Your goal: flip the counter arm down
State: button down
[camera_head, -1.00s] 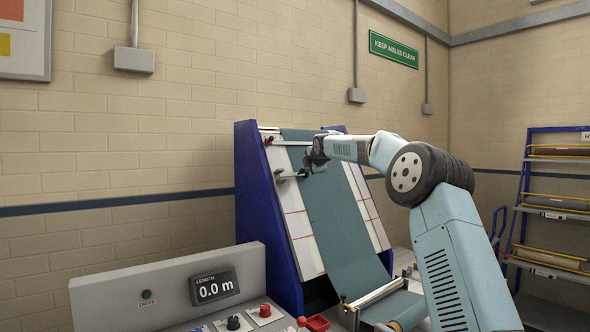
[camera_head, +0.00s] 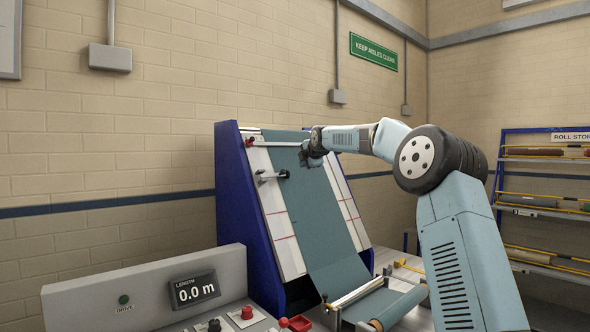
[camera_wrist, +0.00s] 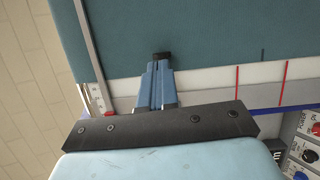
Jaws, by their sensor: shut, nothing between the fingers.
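The counter arm (camera_head: 268,178) is a small metal arm on the left side of the sloping board in the head view. Its dark wheel end (camera_head: 284,173) lies at the left part of the teal cloth (camera_head: 325,215); I cannot tell whether it touches the cloth. My gripper (camera_head: 309,160) is above and to the right of this wheel, over the upper cloth and apart from the arm. In the wrist view my gripper (camera_wrist: 160,62) has its fingers together and empty over the cloth. I cannot make out the counter arm in the wrist view.
A metal bar (camera_head: 290,144) with a red end crosses the board's top. The blue side panel (camera_head: 240,205) borders the board. A control console (camera_head: 145,295) reading 0.0 m stands at lower left. A roll rack (camera_head: 545,200) stands at right.

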jog(key=s+d+r, duration=0.3)
jog(key=s, duration=0.2)
jog(key=shift+d+r, duration=0.15)
jog(key=shift+d, duration=0.2)
dwell(0.3)
jog(key=s+a+f+m+g+h, duration=0.1)
jog(key=s+a+f+m+g, duration=0.15)
jog(key=s, duration=0.85)
jog(key=s+a+f+m+g+h, duration=0.1)
jog(key=s+a+f+m+h, duration=0.2)
jog(key=s, duration=0.8)
jog(key=s+d+f+m+g, duration=0.1)
jog(key=s+d+f+m, duration=0.2)
jog(key=s, duration=1)
jog(key=s+d+f+m+g, duration=0.1)
jog(key=s+d+f+m, duration=0.3)
jog(key=s+f+m, duration=0.4)
jog(key=s+d+f+m+g, duration=0.1)
jog(key=s+d+f+m, duration=0.3)
jog(key=s, duration=1.4)
notch_tip(320, 180, down, 4)
jog(key=shift+s+r+m+g+y, duration=0.15)
jog(key=shift+m+g+y, duration=0.25)
jog(key=shift+m, duration=0.75)
